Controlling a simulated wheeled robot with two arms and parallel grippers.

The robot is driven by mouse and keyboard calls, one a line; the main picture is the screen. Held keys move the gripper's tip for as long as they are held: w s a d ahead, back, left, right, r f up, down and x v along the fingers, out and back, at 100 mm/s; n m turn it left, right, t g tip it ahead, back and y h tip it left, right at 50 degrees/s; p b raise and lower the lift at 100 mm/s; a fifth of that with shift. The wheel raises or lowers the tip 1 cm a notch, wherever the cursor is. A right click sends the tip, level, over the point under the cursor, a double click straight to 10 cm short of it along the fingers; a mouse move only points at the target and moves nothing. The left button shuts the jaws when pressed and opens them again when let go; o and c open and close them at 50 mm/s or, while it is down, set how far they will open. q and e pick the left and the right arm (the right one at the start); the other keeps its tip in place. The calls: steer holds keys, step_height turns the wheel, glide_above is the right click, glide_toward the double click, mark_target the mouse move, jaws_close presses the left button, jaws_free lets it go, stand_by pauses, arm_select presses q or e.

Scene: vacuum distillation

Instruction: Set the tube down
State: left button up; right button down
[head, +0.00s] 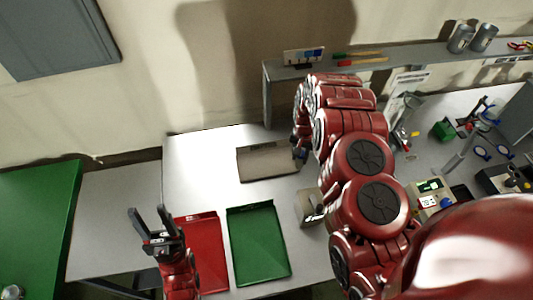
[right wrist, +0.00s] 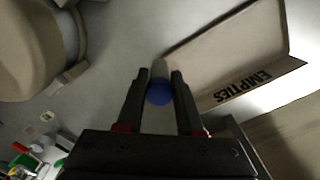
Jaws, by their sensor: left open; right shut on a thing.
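The tube (right wrist: 158,68) has a pale body and a blue cap (right wrist: 159,96). In the right wrist view it sits between the fingertips of my right gripper (right wrist: 160,77), which is shut on it. The grey-brown tray marked EMPTIES (right wrist: 240,55) lies just right of the tube; in the head view it is on the white table (head: 268,162). The tube shows beside the tray's edge; its height above the table is unclear. In the head view my right arm largely hides its gripper, near the tray's right end. My left gripper (head: 152,222) is open and empty at lower left.
A red tray (head: 205,250) and a green tray (head: 258,245) lie on the table's front part. A shelf (head: 285,75) runs along the back wall. Lab equipment stands on the right, including a green-screened device (head: 431,186). The table left of the EMPTIES tray is clear.

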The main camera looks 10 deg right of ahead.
steer(key=w+a+f+b, duration=0.1)
steer(key=w+a+b, duration=0.1)
steer(key=a+b, duration=0.1)
steer(key=w+a+f+b, duration=0.2)
steer(key=a+b, duration=0.1)
steer(key=a, duration=0.1)
steer(key=w+a+f+b, duration=0.1)
steer(key=w+a+b, duration=0.2)
steer(key=b, duration=0.1)
steer(key=shift+w+a+f, duration=0.1)
steer(key=shift+a+f, duration=0.05)
steer(key=shift+a, duration=0.1)
steer(key=shift+f, duration=0.3)
steer(key=shift+w+r, duration=0.1)
steer(key=shift+w, duration=0.05)
steer(key=c, duration=1)
jaws_free()
steer(key=shift+f+b, duration=0.2)
steer(key=shift+b, duration=0.1)
steer(key=o, duration=0.5)
steer(key=shift+c, duration=0.2)
